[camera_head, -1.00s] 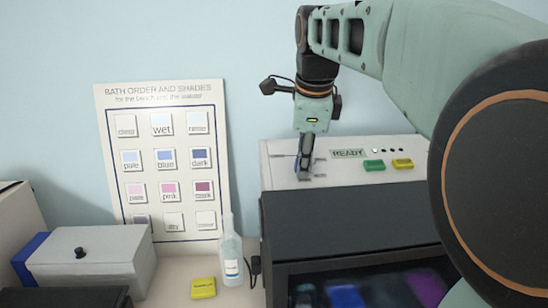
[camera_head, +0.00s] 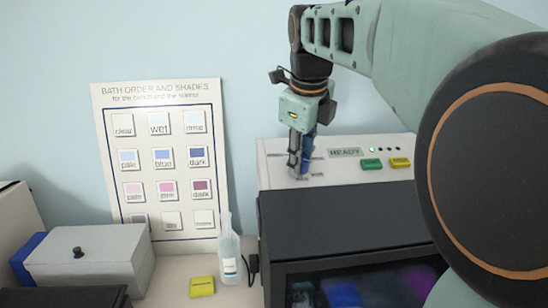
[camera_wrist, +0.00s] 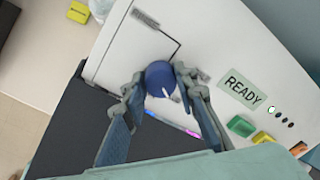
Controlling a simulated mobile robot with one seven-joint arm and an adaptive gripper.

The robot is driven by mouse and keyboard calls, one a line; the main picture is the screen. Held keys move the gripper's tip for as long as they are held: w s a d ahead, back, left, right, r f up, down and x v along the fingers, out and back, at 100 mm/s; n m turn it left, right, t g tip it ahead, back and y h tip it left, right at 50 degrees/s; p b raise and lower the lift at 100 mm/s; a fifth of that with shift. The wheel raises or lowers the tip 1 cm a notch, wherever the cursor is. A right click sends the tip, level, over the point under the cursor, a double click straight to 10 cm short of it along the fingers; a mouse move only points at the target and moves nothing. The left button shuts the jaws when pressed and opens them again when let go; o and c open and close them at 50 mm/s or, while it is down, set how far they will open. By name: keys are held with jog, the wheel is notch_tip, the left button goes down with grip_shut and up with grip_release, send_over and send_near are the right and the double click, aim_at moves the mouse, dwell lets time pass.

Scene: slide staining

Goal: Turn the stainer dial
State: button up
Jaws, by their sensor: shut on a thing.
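The stainer dial (camera_wrist: 160,78) is a round blue knob with a white pointer line, seen in the wrist view on the white top panel of the stainer (camera_wrist: 232,50). The pointer slants toward the lower right of that view. My gripper (camera_wrist: 160,84) is shut on the dial, with one finger on each side. In the head view my gripper (camera_head: 301,166) points down at the left part of the stainer panel (camera_head: 276,160); its fingers mostly hide the dial there. A READY display (camera_wrist: 242,88) is on the panel to the right of the dial.
Green (camera_head: 372,164) and yellow (camera_head: 401,162) buttons sit right of the dial. The stainer's dark cover (camera_head: 340,220) lies in front. A bottle (camera_head: 229,255), a yellow block (camera_head: 202,286) and a grey lidded box (camera_head: 100,265) stand left. A shade chart (camera_head: 140,105) is behind.

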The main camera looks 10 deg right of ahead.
dwell(0.3)
jog(key=o, duration=1.2)
jog(key=shift+c, duration=0.2)
jog(key=v, duration=1.2)
